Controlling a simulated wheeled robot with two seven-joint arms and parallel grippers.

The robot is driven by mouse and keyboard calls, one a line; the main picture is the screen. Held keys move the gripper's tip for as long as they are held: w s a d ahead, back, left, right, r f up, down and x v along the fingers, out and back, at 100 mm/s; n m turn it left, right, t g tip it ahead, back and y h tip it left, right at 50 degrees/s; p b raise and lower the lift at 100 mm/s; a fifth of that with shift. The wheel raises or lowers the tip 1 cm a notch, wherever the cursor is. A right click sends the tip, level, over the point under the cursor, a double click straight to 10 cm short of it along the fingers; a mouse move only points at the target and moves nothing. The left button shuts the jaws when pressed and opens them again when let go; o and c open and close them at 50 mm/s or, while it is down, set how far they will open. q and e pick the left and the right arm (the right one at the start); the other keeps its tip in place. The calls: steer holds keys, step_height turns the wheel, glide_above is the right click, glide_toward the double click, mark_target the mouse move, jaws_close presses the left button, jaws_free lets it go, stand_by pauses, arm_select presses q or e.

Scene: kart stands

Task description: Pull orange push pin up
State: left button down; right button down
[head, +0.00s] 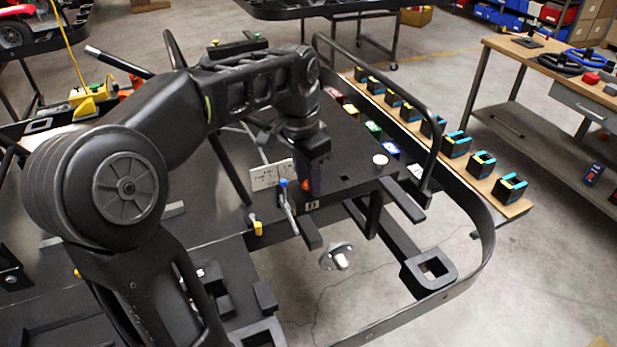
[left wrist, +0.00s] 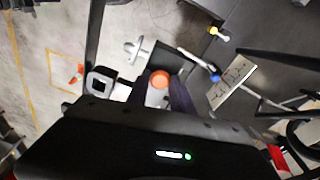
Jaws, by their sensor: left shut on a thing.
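The orange push pin (left wrist: 160,79) shows as a round orange cap between the fingers of my left gripper in the left wrist view. In the head view only a small part of the orange pin (head: 307,183) shows below the fingertips, at the front edge of the black kart stand. My left gripper (head: 309,178) points down at the stand and is shut on the pin. The pin's shaft is hidden by the fingers. My right gripper is in neither view.
A blue-tipped lever (head: 284,190) and a white label plate (head: 270,175) are close beside the gripper. A yellow-tipped pin (head: 257,228) is at left. A black tubular rail (head: 432,150) rises at right, with several black-and-blue blocks (head: 455,144) beyond it.

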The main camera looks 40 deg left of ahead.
arm_select(q)
steer(key=shift+r+p, duration=0.35)
steer(key=shift+r, duration=0.15)
steer(key=c, duration=1)
jaws_free()
steer(key=shift+c, duration=0.2)
steer(key=shift+f, duration=0.1)
